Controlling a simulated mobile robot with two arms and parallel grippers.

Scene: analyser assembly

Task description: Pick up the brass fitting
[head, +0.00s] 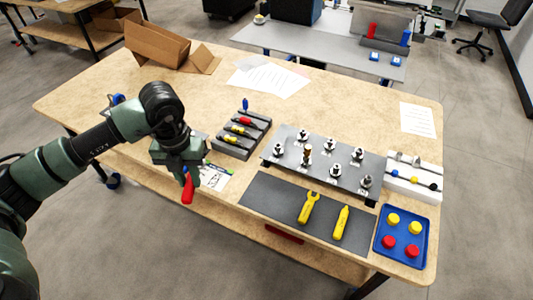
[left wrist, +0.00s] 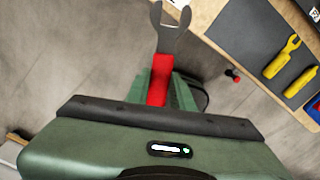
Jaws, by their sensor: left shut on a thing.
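A small brown-gold part, which looks like the brass fitting (head: 307,155), stands upright on the grey plate (head: 277,159) among several silver fittings. My left gripper (head: 185,174) is left of the plate, near the table's front edge and well apart from the fitting. It is shut on a red-handled open-ended spanner (head: 188,190). In the left wrist view, the spanner's (left wrist: 160,80) grey forked head points away from the gripper (left wrist: 158,98). In the head view the spanner's head is hard to make out. My right gripper is in neither view.
A dark mat (head: 265,205) holds a yellow spanner (head: 309,207) and another yellow tool (head: 341,223). A blue tray (head: 403,232) with red and yellow pieces and a white rack (head: 413,191) stand at right. A screwdriver holder (head: 231,150) is left of the plate. An open cardboard box (head: 155,45) stands behind.

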